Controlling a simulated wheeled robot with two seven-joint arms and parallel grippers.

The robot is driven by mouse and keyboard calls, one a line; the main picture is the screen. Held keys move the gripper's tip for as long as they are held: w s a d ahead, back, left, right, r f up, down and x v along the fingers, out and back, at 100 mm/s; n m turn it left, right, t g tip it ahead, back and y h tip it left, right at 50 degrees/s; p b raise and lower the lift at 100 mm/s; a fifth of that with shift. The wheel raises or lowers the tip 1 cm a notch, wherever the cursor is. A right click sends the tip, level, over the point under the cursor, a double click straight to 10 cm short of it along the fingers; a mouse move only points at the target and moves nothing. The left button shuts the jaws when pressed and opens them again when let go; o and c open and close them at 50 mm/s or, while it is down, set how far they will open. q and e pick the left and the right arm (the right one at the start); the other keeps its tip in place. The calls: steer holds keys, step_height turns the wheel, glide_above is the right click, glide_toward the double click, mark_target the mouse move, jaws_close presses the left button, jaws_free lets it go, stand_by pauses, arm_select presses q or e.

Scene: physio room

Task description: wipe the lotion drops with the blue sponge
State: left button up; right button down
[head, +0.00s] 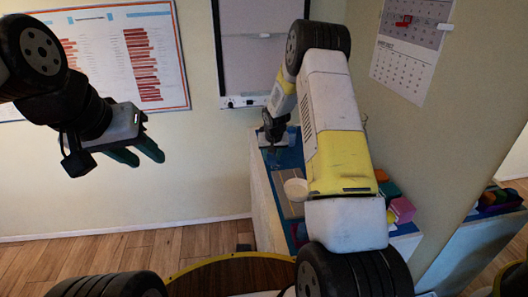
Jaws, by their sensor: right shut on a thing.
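My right gripper (274,152) is small and far off over the blue top of a low cabinet (276,165). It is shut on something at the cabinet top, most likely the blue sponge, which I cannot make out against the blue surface. I cannot make out any lotion drops. My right arm covers much of the cabinet top. My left gripper (146,157) is in the air at the left, away from the cabinet, with its two green fingers apart and nothing between them.
A white bowl (296,189) and a flat tan board (289,209) are on the cabinet top, nearer than my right gripper. A pink block (402,209) and other coloured blocks lie to the right of my arm. A mirror (490,215) is at the right. Wooden floor (140,245) is clear at the left.

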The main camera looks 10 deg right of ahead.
mark_target(271, 157)
steer(key=shift+a+r, duration=0.2)
steer(key=shift+r, duration=2.45)
